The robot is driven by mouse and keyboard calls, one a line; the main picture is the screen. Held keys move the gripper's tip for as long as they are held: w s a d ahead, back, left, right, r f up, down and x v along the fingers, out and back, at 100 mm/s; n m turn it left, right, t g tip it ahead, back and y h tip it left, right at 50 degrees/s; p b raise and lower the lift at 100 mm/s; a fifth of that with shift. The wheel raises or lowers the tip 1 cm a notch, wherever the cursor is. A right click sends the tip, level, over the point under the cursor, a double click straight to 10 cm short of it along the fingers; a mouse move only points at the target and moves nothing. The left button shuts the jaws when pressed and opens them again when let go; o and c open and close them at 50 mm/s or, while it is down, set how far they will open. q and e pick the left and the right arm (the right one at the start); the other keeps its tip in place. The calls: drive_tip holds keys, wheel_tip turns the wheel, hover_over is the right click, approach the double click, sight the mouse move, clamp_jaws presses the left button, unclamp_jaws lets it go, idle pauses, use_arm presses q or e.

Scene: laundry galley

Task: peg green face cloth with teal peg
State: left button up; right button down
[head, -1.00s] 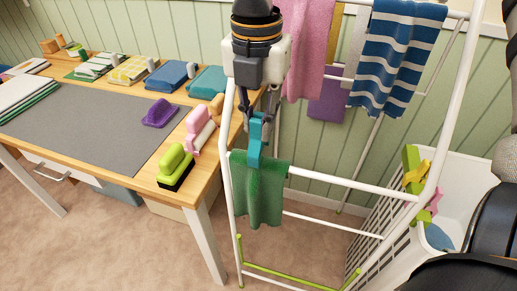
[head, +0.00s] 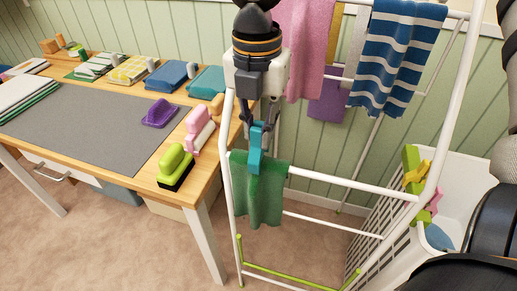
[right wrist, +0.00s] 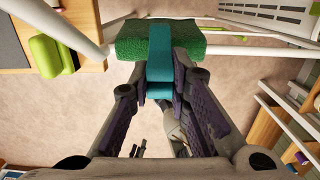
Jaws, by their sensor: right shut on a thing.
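The green face cloth (head: 262,203) hangs folded over a white rail of the drying rack; it also shows in the right wrist view (right wrist: 128,42). The teal peg (head: 255,158) is upright at the cloth's top edge, overlapping the cloth and rail. In the right wrist view the peg (right wrist: 160,62) lies across the middle of the cloth. I cannot tell how far its jaws straddle the rail. My right gripper (head: 256,132) is above the rail, shut on the upper part of the peg. My left gripper is not in view.
The white drying rack (head: 345,182) also carries a pink towel (head: 305,45) and a blue striped towel (head: 398,60). A wooden table (head: 205,190) with brushes and folded cloths stands close on the left. A white basket (head: 468,190) stands at right.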

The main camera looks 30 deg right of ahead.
drive_tip(key=shift+f, duration=0.75)
drive_tip(key=c, duration=1.4)
unclamp_jaws()
drive_tip(key=c, duration=0.3)
drive_tip(key=shift+s+a+r, duration=0.1)
drive_tip(key=shift+r, duration=3.45)
